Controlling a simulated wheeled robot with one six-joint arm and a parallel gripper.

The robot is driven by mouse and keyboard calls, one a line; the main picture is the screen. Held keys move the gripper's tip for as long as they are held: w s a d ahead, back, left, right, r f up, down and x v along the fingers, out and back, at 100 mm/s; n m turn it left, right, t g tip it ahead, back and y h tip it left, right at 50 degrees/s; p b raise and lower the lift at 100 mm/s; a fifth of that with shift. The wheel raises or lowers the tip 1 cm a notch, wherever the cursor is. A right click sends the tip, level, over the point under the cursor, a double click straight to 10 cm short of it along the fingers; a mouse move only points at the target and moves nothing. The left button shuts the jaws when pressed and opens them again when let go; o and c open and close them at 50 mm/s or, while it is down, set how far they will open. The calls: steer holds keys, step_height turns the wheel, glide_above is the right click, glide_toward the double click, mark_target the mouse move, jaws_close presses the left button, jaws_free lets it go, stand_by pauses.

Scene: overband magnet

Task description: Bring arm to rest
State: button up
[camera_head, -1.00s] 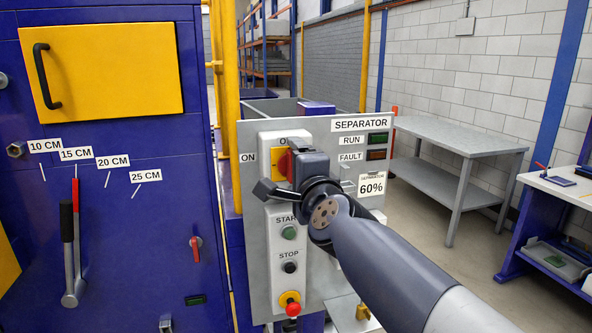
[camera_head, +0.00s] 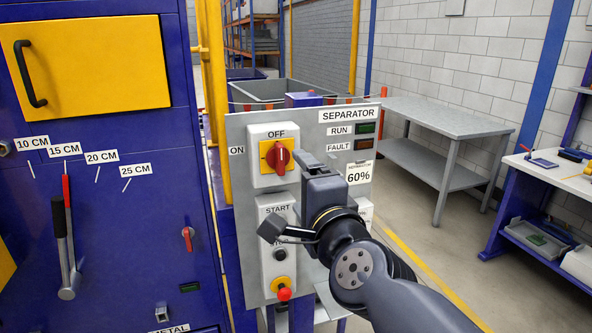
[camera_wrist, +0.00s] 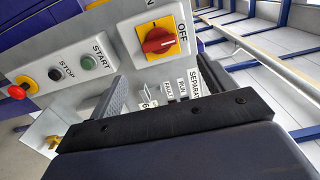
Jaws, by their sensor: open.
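My gripper (camera_head: 322,185) is in front of the right side of the grey separator panel (camera_head: 240,200), below and to the right of the red rotary switch (camera_head: 279,157). In the wrist view, the two dark fingers stand wide apart with nothing between them (camera_wrist: 165,92). The red switch on its yellow plate also shows in the wrist view (camera_wrist: 158,40). Its handle points to the OFF label. The gripper is apart from the switch. My arm hides the lower right of the panel, and my wrist covers the start button in the head view.
The green start button (camera_wrist: 88,62), black stop button (camera_head: 281,255) and red emergency button (camera_head: 284,293) are close to my wrist. A blue cabinet (camera_head: 110,220) with a lever (camera_head: 66,250) stands left. A grey table (camera_head: 440,117) stands behind right, with open floor before it.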

mark_target(283, 162)
steer(key=shift+s+d, duration=0.1)
steer(key=shift+s, duration=0.25)
steer(key=b+x, duration=0.3)
steer(key=x, duration=0.8)
steer(key=shift+b, duration=0.3)
steer(key=shift+s, duration=0.1)
